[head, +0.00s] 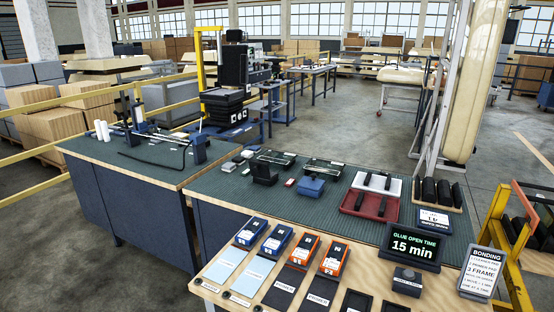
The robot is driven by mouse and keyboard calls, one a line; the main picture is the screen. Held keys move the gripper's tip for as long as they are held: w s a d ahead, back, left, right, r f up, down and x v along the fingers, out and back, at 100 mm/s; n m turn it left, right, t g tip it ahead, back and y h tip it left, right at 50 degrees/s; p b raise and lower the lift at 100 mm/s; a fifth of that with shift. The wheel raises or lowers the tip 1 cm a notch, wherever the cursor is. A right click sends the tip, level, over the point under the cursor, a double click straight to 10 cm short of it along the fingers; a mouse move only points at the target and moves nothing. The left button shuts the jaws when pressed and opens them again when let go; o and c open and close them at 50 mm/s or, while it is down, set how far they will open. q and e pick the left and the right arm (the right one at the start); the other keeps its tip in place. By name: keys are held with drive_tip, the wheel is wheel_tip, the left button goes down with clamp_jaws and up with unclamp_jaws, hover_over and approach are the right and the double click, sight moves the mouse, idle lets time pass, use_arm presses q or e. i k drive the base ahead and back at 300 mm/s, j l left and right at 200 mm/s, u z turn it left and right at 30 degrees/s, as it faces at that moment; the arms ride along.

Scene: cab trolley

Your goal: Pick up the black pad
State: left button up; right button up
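Several flat dark pads lie at the front on the light wood board (225,243). One black pad (283,289) and another black pad (318,292) carry pale labels and lie in front of the orange-topped boxes. Two more dark flat pieces, one black piece (356,302) and one cut off by the bottom edge, lie to their right. I cannot tell which of these the task means. A black block-like part (265,172) also sits on the green mat (215,180). Neither of my grippers is in view.
Two blue boxes (250,232) and two orange boxes (303,251) stand behind the pads. Light blue pads (225,265) lie left of the black ones. A "15 min" display (412,247), a red tray (369,205) and a bonding sign (481,272) are at right.

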sight(238, 160)
drive_tip(key=z, duration=0.5)
drive_tip(key=j+z, duration=0.35)
drive_tip(key=i+j+z, duration=0.1)
drive_tip(key=j+z, duration=0.75)
drive_tip(key=j, duration=0.3)
drive_tip(key=k+j+z, duration=0.1)
drive_tip(key=j, duration=0.3)
drive_tip(key=k+j+z, duration=0.1)
drive_tip(key=j, duration=0.3)
drive_tip(key=k+j+z, duration=0.1)
drive_tip(key=j, duration=0.3)
drive_tip(key=k+j+z, duration=0.15)
drive_tip(key=j, duration=0.25)
drive_tip(key=k+j+z, duration=0.1)
drive_tip(key=j, duration=0.25)
drive_tip(key=k+j+z, duration=0.1)
drive_tip(key=k+j, duration=0.15)
drive_tip(key=j, duration=0.1)
